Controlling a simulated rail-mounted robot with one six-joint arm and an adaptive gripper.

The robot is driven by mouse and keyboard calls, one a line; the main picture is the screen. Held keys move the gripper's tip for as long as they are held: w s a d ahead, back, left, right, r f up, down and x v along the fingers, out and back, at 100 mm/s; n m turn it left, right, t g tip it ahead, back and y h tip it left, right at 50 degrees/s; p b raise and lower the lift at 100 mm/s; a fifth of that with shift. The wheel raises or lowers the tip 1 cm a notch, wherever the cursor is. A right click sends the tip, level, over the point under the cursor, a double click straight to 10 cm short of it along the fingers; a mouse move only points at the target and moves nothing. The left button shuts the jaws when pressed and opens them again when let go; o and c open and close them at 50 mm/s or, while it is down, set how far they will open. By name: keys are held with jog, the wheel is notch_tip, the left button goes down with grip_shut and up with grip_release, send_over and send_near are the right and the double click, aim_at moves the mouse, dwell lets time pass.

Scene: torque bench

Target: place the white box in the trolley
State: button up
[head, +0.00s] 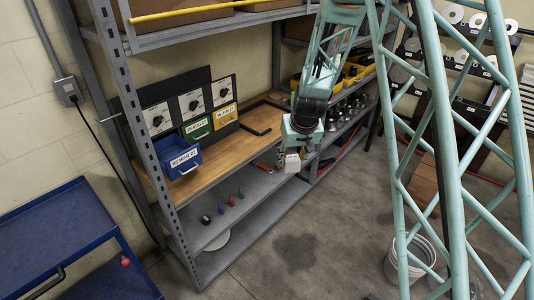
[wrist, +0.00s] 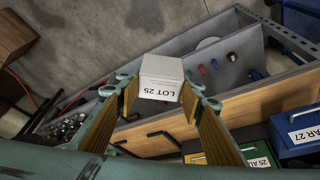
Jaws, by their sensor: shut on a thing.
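The white box (head: 292,162) is held by my gripper (head: 299,148) in front of the wooden shelf in the head view. In the wrist view the white box (wrist: 161,80), marked LOT 25, sits between the two fingers of my gripper (wrist: 159,98), which press on its sides. The blue trolley (head: 60,225) stands at the lower left of the head view, well apart from the box. Its top tray looks empty, and it is cut off by the frame edge.
A grey rack (head: 152,120) stands between the trolley and my gripper, its post rising near the trolley. A blue bin (head: 181,160) sits on the wooden shelf (head: 215,155). Several small coloured items lie on the lower shelf (head: 245,205). A white bucket (head: 412,258) stands on the floor.

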jog(key=s+d+f+m+b, duration=0.1)
jog(key=s+d, duration=0.4)
jog(key=d, duration=0.3)
jog(key=shift+s+f+m+h, duration=0.25)
jog(key=shift+s+m+h, duration=0.05)
